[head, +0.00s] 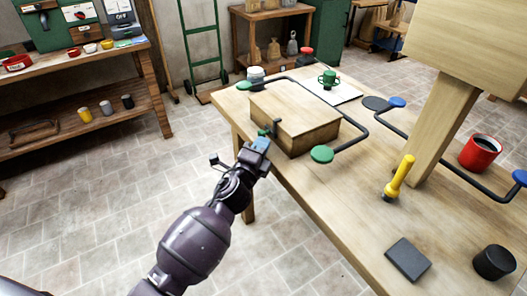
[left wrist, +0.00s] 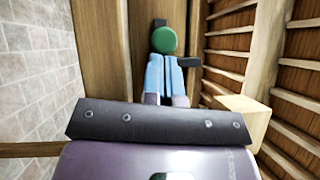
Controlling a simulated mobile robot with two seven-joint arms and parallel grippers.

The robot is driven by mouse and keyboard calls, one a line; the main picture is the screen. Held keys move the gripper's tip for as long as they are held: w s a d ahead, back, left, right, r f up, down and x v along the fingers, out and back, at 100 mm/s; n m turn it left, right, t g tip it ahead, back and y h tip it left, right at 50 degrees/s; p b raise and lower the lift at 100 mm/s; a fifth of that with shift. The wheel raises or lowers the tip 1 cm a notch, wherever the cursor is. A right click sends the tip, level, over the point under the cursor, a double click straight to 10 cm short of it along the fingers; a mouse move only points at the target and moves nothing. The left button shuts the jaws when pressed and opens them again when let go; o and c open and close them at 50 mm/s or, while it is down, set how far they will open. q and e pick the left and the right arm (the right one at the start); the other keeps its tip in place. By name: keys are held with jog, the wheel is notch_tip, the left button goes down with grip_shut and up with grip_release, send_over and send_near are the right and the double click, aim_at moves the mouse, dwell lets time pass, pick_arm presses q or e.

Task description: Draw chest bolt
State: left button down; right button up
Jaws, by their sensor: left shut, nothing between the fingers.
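The chest (head: 300,112) is a closed wooden box on the wooden table. On its front face, towards my left arm, is a small dark bolt with a green knob (head: 264,132). The green knob (left wrist: 164,41) also shows in the left wrist view, just beyond the fingertips, with dark metal beside it. My left gripper (head: 260,144) is shut and empty, close in front of the bolt. In the left wrist view its blue fingers (left wrist: 167,72) lie together below the knob; I cannot tell whether they touch it. My right gripper is out of view.
A yellow-handled tool (head: 400,176), a red mug (head: 480,152) and a wooden post (head: 446,125) are to the right.

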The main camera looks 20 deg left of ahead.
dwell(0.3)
pick_arm(q)
jog(key=w+a, duration=0.2)
jog(key=a, duration=0.1)
jog(key=shift+w+a, duration=0.15)
jog(key=shift+w, duration=0.15)
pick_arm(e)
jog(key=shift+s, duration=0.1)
pick_arm(q)
jog(key=shift+s, duration=0.1)
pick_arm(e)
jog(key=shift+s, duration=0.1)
